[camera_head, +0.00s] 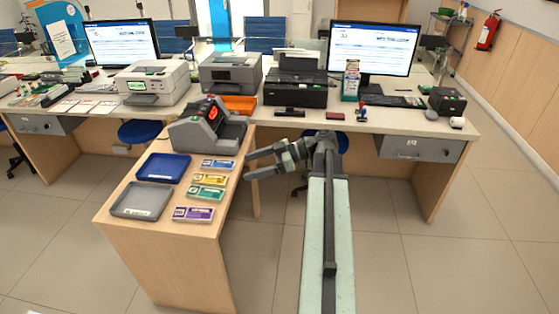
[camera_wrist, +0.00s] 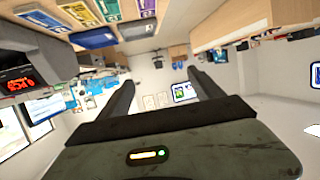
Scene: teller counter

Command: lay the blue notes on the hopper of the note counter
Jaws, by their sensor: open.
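The blue notes (camera_head: 218,164) lie flat on the side counter, the closest pack to the note counter. The pack also shows at the upper left of the wrist view (camera_wrist: 40,18). The grey note counter (camera_head: 194,136) with a red display stands just behind them; it is at the left edge of the wrist view (camera_wrist: 12,74). I cannot make out notes on its hopper. My gripper (camera_head: 247,166) is open and empty, to the right of the blue notes and apart from them, near the side counter's right edge. Its two fingers (camera_wrist: 160,76) are spread in the wrist view.
Yellow (camera_head: 209,180), green (camera_head: 206,192) and purple (camera_head: 193,214) note packs lie in a row in front of the blue notes. A blue tray (camera_head: 163,167) and a grey tray (camera_head: 142,200) lie to their left. An orange tray (camera_head: 240,104) and printers stand behind.

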